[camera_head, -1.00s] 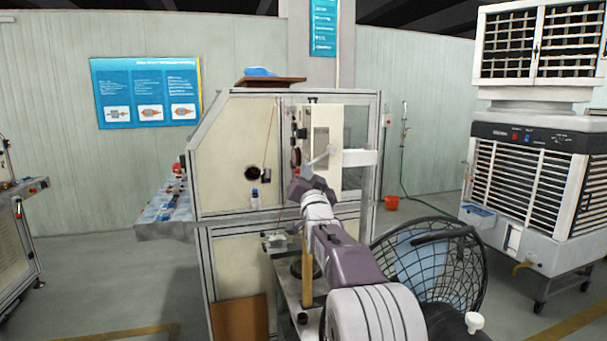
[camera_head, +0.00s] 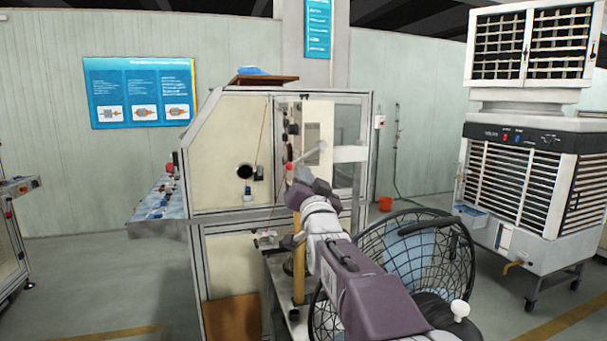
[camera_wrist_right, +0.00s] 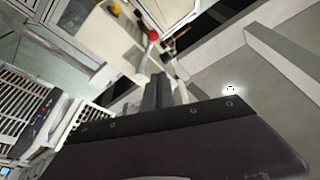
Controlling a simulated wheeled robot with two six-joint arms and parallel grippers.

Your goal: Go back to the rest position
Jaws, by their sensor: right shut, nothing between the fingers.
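My right arm, purple and white, reaches in from the lower right of the head view. Its wrist ends in front of the machine cabinet (camera_head: 222,150), a cream enclosure with a metal frame. My right gripper (camera_head: 303,160) is small there and partly hidden by my wrist. In the right wrist view, its dark fingers (camera_wrist_right: 160,90) stand close together, shut with nothing between them. I cannot tell from the head view whether the gripper touches the cabinet. My left gripper is not in view.
A black wire fan guard (camera_head: 425,255) stands close to my right arm. A large air cooler (camera_head: 520,190) is at the right. A side table with parts (camera_head: 160,200) adjoins the cabinet's left side. A red bucket (camera_head: 385,203) sits by the back wall.

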